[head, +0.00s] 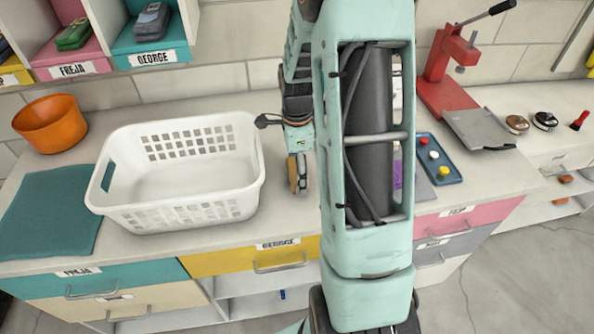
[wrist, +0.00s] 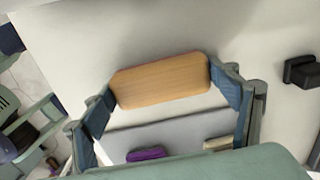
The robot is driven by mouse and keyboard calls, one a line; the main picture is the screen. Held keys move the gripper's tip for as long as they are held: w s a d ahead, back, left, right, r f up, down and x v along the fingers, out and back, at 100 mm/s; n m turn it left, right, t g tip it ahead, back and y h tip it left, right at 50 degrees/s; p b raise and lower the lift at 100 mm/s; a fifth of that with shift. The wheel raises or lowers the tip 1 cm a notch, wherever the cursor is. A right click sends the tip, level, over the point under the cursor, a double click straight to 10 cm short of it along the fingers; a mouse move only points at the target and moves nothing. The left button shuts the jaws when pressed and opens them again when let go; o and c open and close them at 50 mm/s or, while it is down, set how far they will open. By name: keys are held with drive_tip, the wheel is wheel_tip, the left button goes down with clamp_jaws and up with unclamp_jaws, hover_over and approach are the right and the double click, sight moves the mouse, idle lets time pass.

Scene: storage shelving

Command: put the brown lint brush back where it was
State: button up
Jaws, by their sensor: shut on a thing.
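My gripper (wrist: 166,92) is shut on a flat, tan-brown wooden piece (wrist: 160,78), which looks like the brown lint brush. Its two ends lie between the blue fingertips, and no bristles or fabric show. In the head view my gripper (head: 298,172) hangs over the counter just right of the white basket, and only a narrow brownish edge of the brush (head: 293,176) shows. I cannot tell whether it touches the counter. The place where the brush was is not marked in either view.
The white basket (head: 112,205) stands left of my gripper, beside a teal cloth (head: 45,212) and an orange bowl (head: 50,122). A blue tray (head: 436,172) and red press (head: 447,75) are right. A purple thing (wrist: 146,154) lies on a grey mat; a black object (wrist: 301,72) is nearby.

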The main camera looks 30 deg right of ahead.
drive_tip(key=o, duration=1)
drive_tip(key=shift+f, duration=0.1)
wheel_tip(320, 180, up, 12)
drive_tip(key=shift+r, duration=0.2)
